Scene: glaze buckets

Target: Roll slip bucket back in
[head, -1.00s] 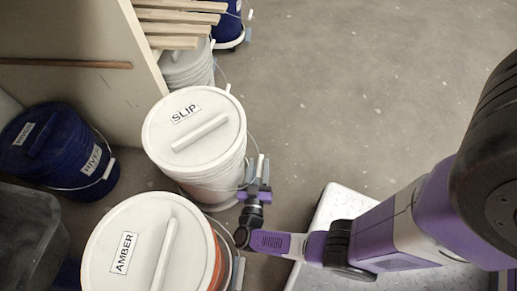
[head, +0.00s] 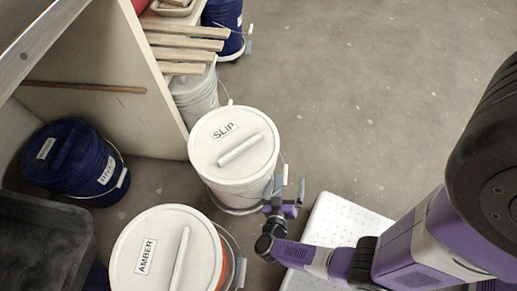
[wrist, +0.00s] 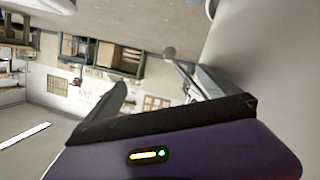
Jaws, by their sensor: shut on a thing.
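The slip bucket (head: 233,165) is white with a ribbed side. Its flat white lid bears a SLIP label and a raised bar. It stands upright on the floor beside the end of a pale shelf panel. My gripper (head: 287,190) is at the bucket's right side, low down, shut on its upright grey handle (head: 284,174). The jaws hide part of that handle.
A white-lidded AMBER bucket (head: 160,225) stands close in front of the slip bucket. Another white bucket (head: 197,97) is behind it under wooden slats (head: 187,48), with a blue bucket (head: 222,22) farther back. A dark blue bucket (head: 75,165) stands left of the panel (head: 140,75). Floor on the right is open.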

